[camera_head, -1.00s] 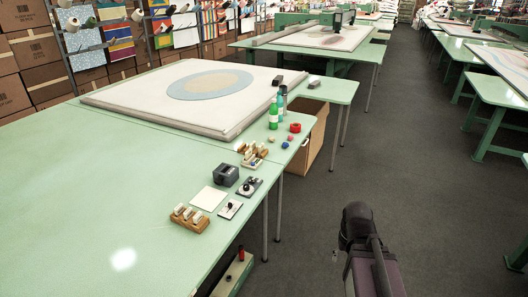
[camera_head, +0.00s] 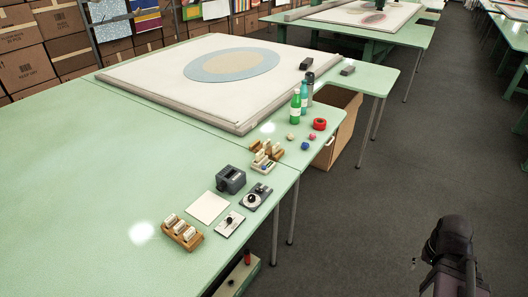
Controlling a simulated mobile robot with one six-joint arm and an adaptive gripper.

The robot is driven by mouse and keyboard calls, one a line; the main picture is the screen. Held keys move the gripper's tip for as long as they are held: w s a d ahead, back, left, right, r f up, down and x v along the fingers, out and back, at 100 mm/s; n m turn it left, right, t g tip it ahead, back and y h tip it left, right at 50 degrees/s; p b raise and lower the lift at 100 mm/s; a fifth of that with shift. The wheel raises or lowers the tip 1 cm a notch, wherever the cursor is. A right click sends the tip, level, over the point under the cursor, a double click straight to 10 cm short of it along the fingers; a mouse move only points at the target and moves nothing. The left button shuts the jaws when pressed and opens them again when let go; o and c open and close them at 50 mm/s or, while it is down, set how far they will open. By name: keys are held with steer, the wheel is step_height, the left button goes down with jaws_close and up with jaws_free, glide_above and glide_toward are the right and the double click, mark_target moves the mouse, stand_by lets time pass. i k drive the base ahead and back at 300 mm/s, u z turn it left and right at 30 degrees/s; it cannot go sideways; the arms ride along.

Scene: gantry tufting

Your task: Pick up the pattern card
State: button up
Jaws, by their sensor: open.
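The pattern card appears to be the flat, cream-white square (camera_head: 208,207) lying on the green table near its right edge. It lies flat and uncovered, between a wooden block holder and a dark grey box. Part of my arm, dark and purple-grey, shows at the lower right over the floor, well apart from the table and the card. I cannot make out my gripper's fingers in this view.
Around the card stand a wooden holder with white pieces (camera_head: 182,233), a dark grey box (camera_head: 231,180), and small dial plates (camera_head: 230,224) and (camera_head: 256,197). The table's left part and the aisle floor are clear.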

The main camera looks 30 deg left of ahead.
mark_target(260, 155)
steer(key=u, duration=0.15)
steer(key=i, duration=0.7)
steer(key=u, duration=0.75)
steer(key=i, duration=0.4)
steer(key=u, duration=0.25)
